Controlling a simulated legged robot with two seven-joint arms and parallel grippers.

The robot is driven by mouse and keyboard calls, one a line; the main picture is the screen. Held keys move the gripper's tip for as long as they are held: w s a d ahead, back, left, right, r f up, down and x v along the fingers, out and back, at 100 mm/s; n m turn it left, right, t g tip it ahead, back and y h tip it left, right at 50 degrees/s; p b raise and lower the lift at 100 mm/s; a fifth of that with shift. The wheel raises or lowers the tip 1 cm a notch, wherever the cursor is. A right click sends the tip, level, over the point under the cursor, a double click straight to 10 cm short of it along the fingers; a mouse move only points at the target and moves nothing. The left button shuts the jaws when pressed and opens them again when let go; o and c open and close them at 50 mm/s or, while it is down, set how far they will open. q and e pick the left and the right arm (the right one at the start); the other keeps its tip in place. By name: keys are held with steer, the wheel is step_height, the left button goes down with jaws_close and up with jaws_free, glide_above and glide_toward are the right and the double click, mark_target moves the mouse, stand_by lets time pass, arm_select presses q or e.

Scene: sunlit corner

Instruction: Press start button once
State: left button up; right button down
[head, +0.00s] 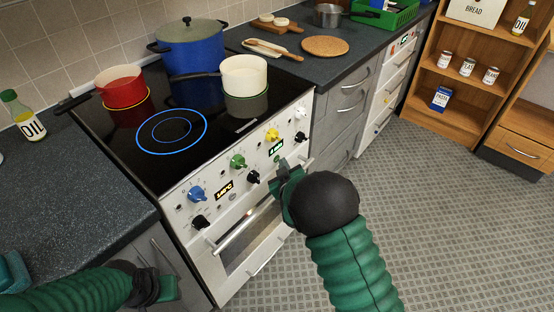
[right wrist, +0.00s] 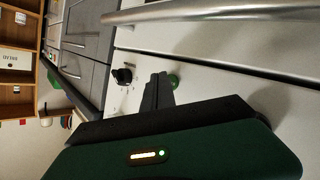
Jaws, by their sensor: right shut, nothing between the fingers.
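The white stove front (head: 180,215) carries coloured knobs, two small lit displays and round buttons. A small green button (head: 277,158) sits below the right display (head: 276,147). In the right wrist view a green button (right wrist: 173,81) shows just beside my fingertips, partly covered by them. My right gripper (head: 284,168) is shut and empty, with its tips close to the panel by that button. I cannot tell whether they touch it. A grey button (head: 232,197) sits by the left display (head: 224,190). My left gripper (head: 168,287) is low at the left, in front of the cabinet; its jaws are unclear.
An oven handle (head: 248,225) juts out below the panel, near my right gripper. Red, blue and cream pots stand on the black cooktop (head: 135,160). Wooden shelves (head: 460,80) stand at the back right. The tiled floor (head: 430,220) is clear.

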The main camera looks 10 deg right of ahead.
steer(key=shift+w+a, duration=0.2)
steer(key=shift+w, duration=0.05)
stand_by(0.5)
stand_by(0.3)
steer(key=shift+s+d, duration=0.45)
steer(key=shift+s, duration=0.1)
steer(key=shift+s+d+p, duration=0.2)
steer(key=shift+s+d, duration=0.6)
steer(key=shift+s, duration=0.2)
steer(key=shift+s+d+p, duration=0.15)
steer(key=shift+s+d, duration=0.6)
steer(key=shift+s, duration=0.25)
